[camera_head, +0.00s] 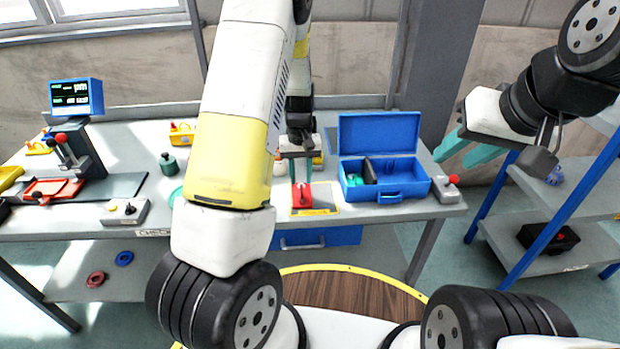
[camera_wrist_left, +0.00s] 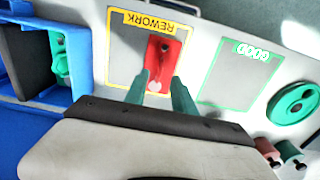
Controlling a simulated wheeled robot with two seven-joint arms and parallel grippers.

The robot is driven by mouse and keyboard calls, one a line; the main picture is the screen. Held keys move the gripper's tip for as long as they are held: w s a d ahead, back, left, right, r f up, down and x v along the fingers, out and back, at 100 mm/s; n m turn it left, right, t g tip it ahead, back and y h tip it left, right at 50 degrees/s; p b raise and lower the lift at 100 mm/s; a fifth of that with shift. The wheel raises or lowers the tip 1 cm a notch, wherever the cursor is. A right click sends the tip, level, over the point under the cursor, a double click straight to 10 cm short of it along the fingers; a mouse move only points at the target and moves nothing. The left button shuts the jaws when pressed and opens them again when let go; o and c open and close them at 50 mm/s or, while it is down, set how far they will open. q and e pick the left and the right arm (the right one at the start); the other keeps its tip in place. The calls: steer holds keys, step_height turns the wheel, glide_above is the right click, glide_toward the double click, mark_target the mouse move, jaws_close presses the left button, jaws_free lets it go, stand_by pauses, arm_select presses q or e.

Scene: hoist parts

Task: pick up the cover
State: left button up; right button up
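A red part (camera_head: 301,198), which seems to be the cover, lies on the yellow-framed REWORK square (camera_head: 328,211) of the table. In the left wrist view the red part (camera_wrist_left: 165,58) has a dark hole and a pale spot. My left gripper (camera_head: 300,180) points down just over it. In the left wrist view the left gripper (camera_wrist_left: 161,80) is open, with a finger on each side of the red part's near end; I cannot tell whether they touch it. My right gripper (camera_head: 458,150) is open and empty, raised at the right beyond the table.
An open blue case (camera_head: 400,190) with green and dark parts stands right of the REWORK square. A green-framed GOOD square (camera_wrist_left: 203,98) lies on its other side. A control box with a red knob (camera_head: 446,188) sits at the table's right end. A shelf (camera_head: 545,240) stands at the right.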

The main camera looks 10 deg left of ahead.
mark_target(302, 190)
arm_select(q)
step_height(302, 190, down, 4)
steer(key=shift+f, duration=0.15)
jaws_close()
stand_by(1.4)
